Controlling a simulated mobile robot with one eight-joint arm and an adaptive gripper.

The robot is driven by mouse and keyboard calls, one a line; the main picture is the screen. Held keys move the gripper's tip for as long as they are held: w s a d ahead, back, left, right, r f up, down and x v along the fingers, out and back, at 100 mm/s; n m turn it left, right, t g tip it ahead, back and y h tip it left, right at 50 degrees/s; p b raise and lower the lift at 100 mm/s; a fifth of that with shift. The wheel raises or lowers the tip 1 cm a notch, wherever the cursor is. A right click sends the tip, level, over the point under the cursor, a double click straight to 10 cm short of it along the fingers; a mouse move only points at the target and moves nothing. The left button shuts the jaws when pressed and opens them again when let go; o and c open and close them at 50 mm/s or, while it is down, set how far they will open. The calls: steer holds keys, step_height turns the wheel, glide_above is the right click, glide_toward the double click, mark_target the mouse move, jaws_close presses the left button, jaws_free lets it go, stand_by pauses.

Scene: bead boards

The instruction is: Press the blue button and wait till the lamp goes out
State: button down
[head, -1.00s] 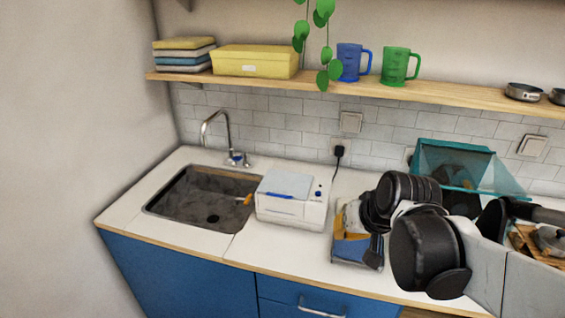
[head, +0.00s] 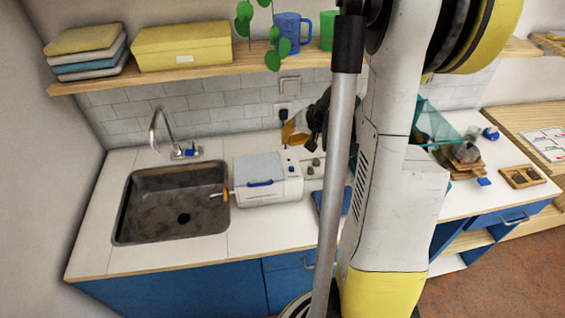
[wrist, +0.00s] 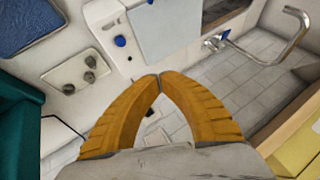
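A white box-shaped appliance (head: 268,190) with a grey lid and a blue handle stands on the counter right of the sink. A round blue button (wrist: 120,41) sits on its panel in the wrist view, and shows small in the head view (head: 292,169).
A sink (head: 165,212) with a tap (head: 165,135) is left of the appliance. A pale plate with several grey knobs (wrist: 83,72) lies right of it. A shelf (head: 185,73) with a yellow box (head: 195,46) and mugs runs above.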

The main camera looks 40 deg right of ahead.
steer(key=shift+f, duration=0.15)
steer(key=b, duration=0.7)
glide_toward(283, 165)
steer(key=x, duration=0.4)
steer(key=shift+w+f, duration=0.1)
steer(key=shift+w, duration=0.45)
steer(key=shift+f, duration=0.15)
stand_by(0.3)
steer(key=shift+f+b, duration=0.3)
steer(key=shift+b, duration=0.15)
steer(key=shift+f+b, duration=0.4)
steer(key=shift+b, duration=0.05)
stand_by(0.5)
steer(key=shift+r, duration=0.1)
steer(key=shift+r+p, duration=0.6)
steer(key=shift+r, duration=0.15)
